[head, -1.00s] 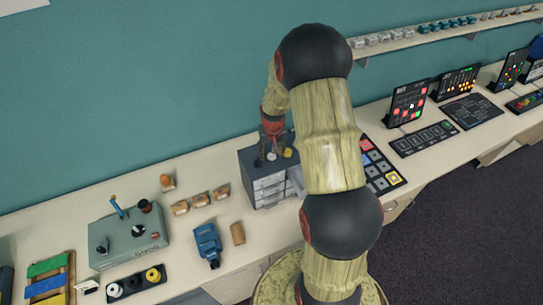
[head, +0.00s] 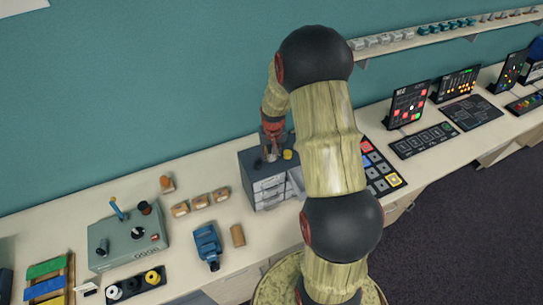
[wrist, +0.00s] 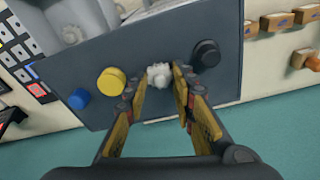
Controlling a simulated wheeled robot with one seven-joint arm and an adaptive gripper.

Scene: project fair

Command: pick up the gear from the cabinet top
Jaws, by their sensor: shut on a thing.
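The white gear (wrist: 159,75) is on the dark grey cabinet top in the wrist view, between a yellow round piece (wrist: 111,81) and a black one (wrist: 206,54). My gripper (wrist: 160,83) has its fingertips on either side of the gear and is shut on it. I cannot tell whether the gear is clear of the surface. In the head view my gripper (head: 270,152) is over the small drawer cabinet (head: 268,190), and the gear cannot be made out there.
A blue round piece (wrist: 78,99) also lies on the cabinet top. The teal wall (head: 120,90) rises close behind. A grey box with a lever (head: 130,240), a blue device (head: 208,245) and small wooden blocks (head: 200,201) stand left on the counter.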

